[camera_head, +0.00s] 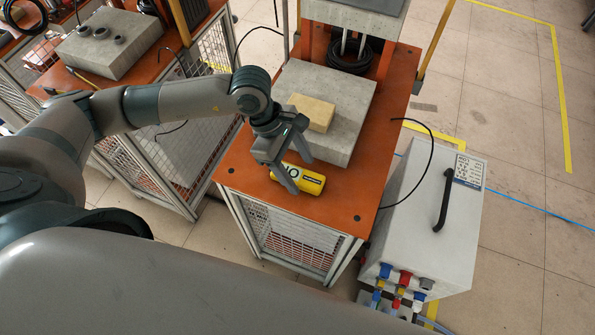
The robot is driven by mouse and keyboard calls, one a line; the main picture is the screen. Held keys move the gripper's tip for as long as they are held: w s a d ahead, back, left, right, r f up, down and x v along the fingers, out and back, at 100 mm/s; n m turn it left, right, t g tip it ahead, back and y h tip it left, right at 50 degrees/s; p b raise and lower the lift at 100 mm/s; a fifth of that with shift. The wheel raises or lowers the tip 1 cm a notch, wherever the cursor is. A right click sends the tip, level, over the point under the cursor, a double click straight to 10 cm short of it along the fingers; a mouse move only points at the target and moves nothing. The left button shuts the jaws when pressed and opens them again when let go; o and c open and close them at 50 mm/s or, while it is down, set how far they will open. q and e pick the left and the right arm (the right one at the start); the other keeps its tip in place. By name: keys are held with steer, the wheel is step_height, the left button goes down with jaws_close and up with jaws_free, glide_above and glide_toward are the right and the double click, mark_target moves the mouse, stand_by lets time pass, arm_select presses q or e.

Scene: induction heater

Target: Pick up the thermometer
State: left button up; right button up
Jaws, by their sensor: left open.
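A yellow and black cylindrical object (310,181), which looks like the thermometer, lies on its side on the orange tabletop (340,208) near its front edge. My left gripper (299,176) reaches down over it from the left, with its fingers apart. The fingers overlap the yellow object in this view; I cannot tell whether they touch it. Part of the object is hidden behind the left gripper. My right gripper is not in view.
A grey block (350,95) with a tan brick (313,112) on it stands just behind the left gripper. A grey box with a black handle (441,205) stands to the right of the table. Another bench (165,62) stands at the left. Cables hang around the table.

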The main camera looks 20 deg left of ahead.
arm_select(q)
steer(key=shift+x, duration=1)
steer(key=shift+a+f, duration=0.1)
steer(key=shift+f, duration=0.05)
steer(key=c, duration=1.2)
